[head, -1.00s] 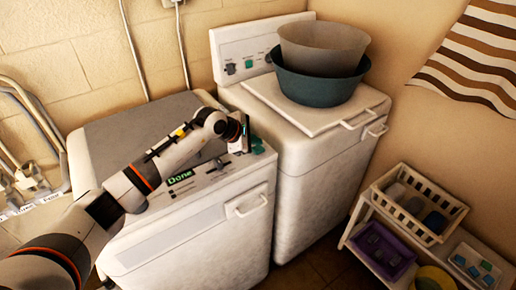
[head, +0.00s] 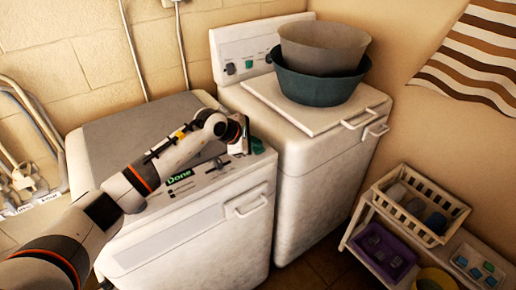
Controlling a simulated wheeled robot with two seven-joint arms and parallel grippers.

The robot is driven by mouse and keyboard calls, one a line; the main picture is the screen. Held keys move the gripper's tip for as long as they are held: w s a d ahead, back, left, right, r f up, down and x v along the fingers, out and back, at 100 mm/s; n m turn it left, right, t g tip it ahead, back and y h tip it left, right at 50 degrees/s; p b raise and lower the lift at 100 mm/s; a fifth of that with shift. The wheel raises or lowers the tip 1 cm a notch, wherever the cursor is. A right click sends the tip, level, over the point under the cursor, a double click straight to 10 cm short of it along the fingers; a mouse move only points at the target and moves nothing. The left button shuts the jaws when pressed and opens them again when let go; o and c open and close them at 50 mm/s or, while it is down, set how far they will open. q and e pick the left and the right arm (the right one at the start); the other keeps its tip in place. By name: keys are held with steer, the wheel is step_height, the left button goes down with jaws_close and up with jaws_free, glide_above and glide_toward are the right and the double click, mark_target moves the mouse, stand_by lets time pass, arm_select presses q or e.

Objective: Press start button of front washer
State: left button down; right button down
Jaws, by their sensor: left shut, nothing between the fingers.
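The front washer (head: 200,240) is white with a grey lid, at the lower left. Its panel display (head: 180,177) reads "Done" in green letters. Dark controls and a green button (head: 257,145) show on the right of the panel. My left gripper (head: 244,150) is shut and empty, over the right end of the panel beside the green button. I cannot tell whether its tips touch the panel. My arm hides part of the panel and lid. My right gripper is not in view.
A second white washer (head: 320,190) stands behind to the right, with a teal basin (head: 318,88) and a grey basin (head: 325,48) stacked on its lid. A white shelf (head: 400,235) with baskets stands at the lower right. Pipes (head: 30,110) run along the left wall.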

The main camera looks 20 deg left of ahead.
mark_target(255, 150)
arm_select(q)
steer(key=shift+f+b, duration=0.5)
steer(key=shift+r, duration=0.1)
stand_by(0.9)
steer(key=shift+r+p, duration=0.35)
steer(key=shift+r, duration=0.5)
steer(key=shift+r+p, duration=1.1)
steer(key=shift+r, duration=1.45)
steer(key=shift+f, duration=0.1)
